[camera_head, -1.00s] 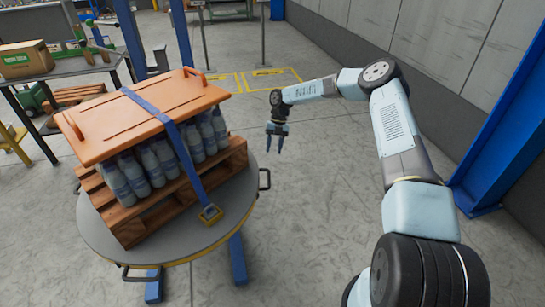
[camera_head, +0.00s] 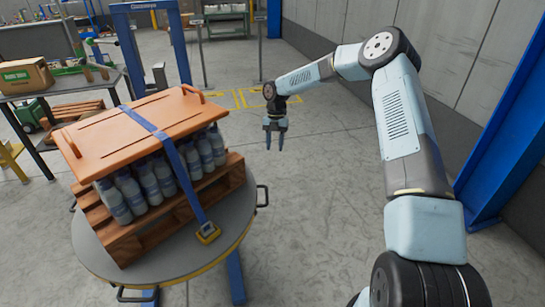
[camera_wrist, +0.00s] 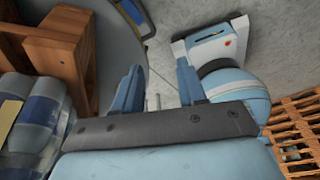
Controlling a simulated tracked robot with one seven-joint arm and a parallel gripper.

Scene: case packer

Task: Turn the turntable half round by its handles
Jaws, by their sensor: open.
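The turntable (camera_head: 165,266) is a round grey disc with a yellow edge, at the left in the head view. Its handles are dark bars: one on the right rim (camera_head: 262,196) and one at the front (camera_head: 137,295). It bears a wooden pallet (camera_head: 150,232) of bottles (camera_head: 150,180) under an orange lid (camera_head: 130,130), with a blue strap across. My gripper (camera_head: 275,143) is open, pointing down, above and beyond the right handle in the picture, apart from it. The wrist view shows the open fingers (camera_wrist: 158,78) beside the disc edge (camera_wrist: 112,45); thin grey rods show between them, unclear what.
A grey bench (camera_head: 75,86) with a cardboard box (camera_head: 25,75) stands at the back left. A blue frame (camera_head: 152,45) stands behind the load. A blue column (camera_head: 500,150) and a wall are on the right.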

